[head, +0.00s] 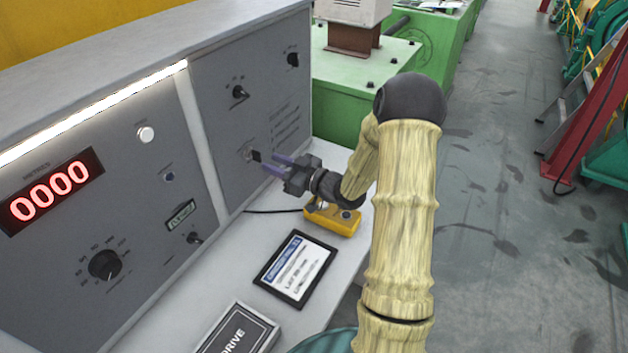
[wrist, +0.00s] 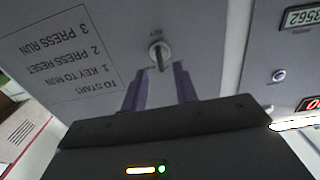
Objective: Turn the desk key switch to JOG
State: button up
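The key switch (head: 247,154) is on the right panel of the grey desk, with a dark key (head: 257,156) standing out of it. In the wrist view, which looks upside down, the key switch (wrist: 159,50) is a round metal barrel with its key pointing down the picture. My gripper (head: 269,161) is open in front of the panel. Its two purple fingers lie either side of the key's line, tips close to the key. I cannot tell whether either finger touches it. The marks around the switch are too small to read.
The panel has a start-instruction label (wrist: 62,55) beside the switch and selector knobs (head: 239,92) above. A yellow pendant box (head: 333,219), a tablet (head: 295,267) and a DRIVE box (head: 238,332) lie on the desk ledge.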

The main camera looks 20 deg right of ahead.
jog(key=b+v, duration=0.1)
jog(key=v, duration=1.1)
jog(key=shift+s+d+b, duration=0.15)
jog(key=shift+s+b, duration=0.1)
jog(key=shift+b, duration=0.1)
jog(key=s+a+r+m+g+h+p, duration=0.1)
jog(key=s+a+m+g+h+p, duration=0.2)
jog(key=s+a+g+h, duration=0.2)
jog(key=s+a+r+m+g+h+p, duration=0.2)
jog(key=s+a+m+g+h+p, duration=0.1)
jog(key=s+g, duration=0.4)
jog(key=s+a+m+h, duration=0.1)
jog(key=s+a+h, duration=0.1)
jog(key=s, duration=0.1)
jog(key=shift+a+h, duration=0.3)
jog(key=shift+a, duration=0.1)
jog(key=shift+w, duration=0.1)
